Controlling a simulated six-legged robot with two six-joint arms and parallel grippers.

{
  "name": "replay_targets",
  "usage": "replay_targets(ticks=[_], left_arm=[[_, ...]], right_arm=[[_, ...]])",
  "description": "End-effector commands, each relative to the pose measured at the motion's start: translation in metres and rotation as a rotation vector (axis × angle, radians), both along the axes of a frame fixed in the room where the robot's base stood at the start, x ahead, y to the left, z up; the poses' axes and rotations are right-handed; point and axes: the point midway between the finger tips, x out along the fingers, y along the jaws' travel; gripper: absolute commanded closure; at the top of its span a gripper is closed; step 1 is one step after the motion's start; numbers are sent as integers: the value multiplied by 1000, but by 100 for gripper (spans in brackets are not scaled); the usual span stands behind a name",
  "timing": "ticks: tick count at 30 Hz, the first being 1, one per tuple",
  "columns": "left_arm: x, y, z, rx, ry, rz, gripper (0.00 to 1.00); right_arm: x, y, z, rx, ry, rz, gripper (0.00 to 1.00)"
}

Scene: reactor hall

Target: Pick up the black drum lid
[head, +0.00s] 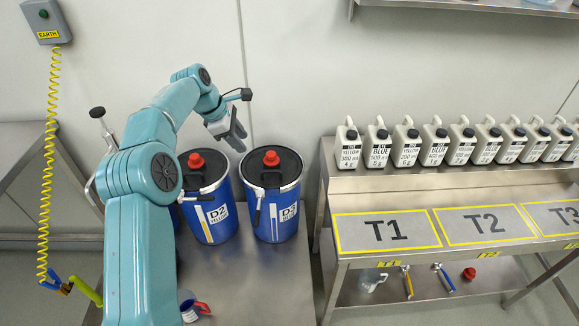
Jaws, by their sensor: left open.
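Two blue drums stand side by side on the metal bench, the left marked D2 (208,222) and the right D3 (283,222). Each has a black lid with a red cap: the D2 lid (212,174) and the D3 lid (286,165). Both lids sit on their drums. My left gripper (238,134) is open and empty, in the air above and behind the gap between the two lids, apart from both. My left arm hides the area left of D2, where a bit of another blue thing shows. My right gripper is not in view.
A steel table (330,216) at right holds a row of white bottles and mats marked T1 (386,236), T2 and T3. A yellow coiled earth cable (46,170) hangs at left. The bench front (250,285) is mostly clear, with a red-handled item (194,307) near my arm.

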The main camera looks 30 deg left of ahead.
Motion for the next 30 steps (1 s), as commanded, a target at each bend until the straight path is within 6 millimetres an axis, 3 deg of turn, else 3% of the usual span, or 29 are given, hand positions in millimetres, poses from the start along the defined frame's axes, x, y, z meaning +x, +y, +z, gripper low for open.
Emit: replay_targets(ticks=[4, 15, 23, 30], left_arm=[[-1, 4, -12, -6, 5, 17, 60], [25, -11, -85, -4, 2, 20, 60], [36, -21, -105, -3, 3, 18, 60], [50, -36, -138, -2, 2, 15, 60]], right_arm=[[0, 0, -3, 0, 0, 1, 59], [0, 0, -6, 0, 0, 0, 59], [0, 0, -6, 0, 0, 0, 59], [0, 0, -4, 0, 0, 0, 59]])
